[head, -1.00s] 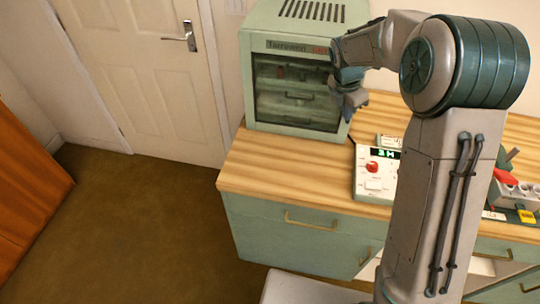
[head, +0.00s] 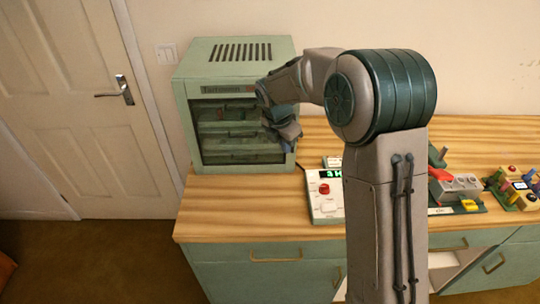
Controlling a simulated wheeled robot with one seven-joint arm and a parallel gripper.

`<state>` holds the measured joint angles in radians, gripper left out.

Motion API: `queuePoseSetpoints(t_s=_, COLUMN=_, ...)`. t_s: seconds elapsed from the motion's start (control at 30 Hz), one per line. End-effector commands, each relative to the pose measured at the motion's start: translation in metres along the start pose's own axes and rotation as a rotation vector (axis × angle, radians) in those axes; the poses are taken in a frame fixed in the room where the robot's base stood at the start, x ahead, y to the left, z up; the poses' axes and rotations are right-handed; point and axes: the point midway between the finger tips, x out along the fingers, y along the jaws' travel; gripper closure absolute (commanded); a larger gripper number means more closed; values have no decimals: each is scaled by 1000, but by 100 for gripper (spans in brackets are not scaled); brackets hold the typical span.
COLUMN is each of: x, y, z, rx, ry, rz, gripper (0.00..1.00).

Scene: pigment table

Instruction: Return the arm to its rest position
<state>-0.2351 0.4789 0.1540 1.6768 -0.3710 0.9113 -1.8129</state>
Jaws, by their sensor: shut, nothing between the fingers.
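My gripper (head: 286,137) is at the end of my bent arm, in front of the right side of the green cabinet oven (head: 184,118) in the head view. It looks shut and empty, with its fingers small and partly dark. I cannot tell whether it touches the cabinet front. My arm rises in the right half of the view and hides part of the worktop behind it.
A white control box (head: 325,208) with a red knob and green display stands on the wooden worktop (head: 235,205). A grey rack (head: 460,188) and a coloured-peg device (head: 517,188) stand further right. The worktop's front left is clear. A white door (head: 65,120) is at left.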

Motion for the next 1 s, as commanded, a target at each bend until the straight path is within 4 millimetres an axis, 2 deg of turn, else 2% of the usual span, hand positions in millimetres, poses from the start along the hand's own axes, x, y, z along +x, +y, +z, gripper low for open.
queuePoseSetpoints(t_s=0.03, x=-8, y=1, z=-6, rx=-5, ry=-2, rz=4, gripper=100)
queuePoseSetpoints(t_s=0.2, x=-49, y=-2, z=-3, rx=0, ry=-1, rz=4, gripper=100)
queuePoseSetpoints(t_s=0.4, x=-83, y=-7, z=0, rx=7, ry=2, rz=0, gripper=100)
queuePoseSetpoints(t_s=0.53, x=-95, y=-7, z=-1, rx=5, ry=3, rz=-2, gripper=100)
queuePoseSetpoints(t_s=0.73, x=-102, y=-12, z=-1, rx=27, ry=2, rz=-2, gripper=100)
queuePoseSetpoints(t_s=0.87, x=-111, y=-35, z=0, rx=182, ry=1, rz=7, gripper=100)
queuePoseSetpoints(t_s=1.0, x=-125, y=-83, z=-3, rx=514, ry=5, rz=25, gripper=100)
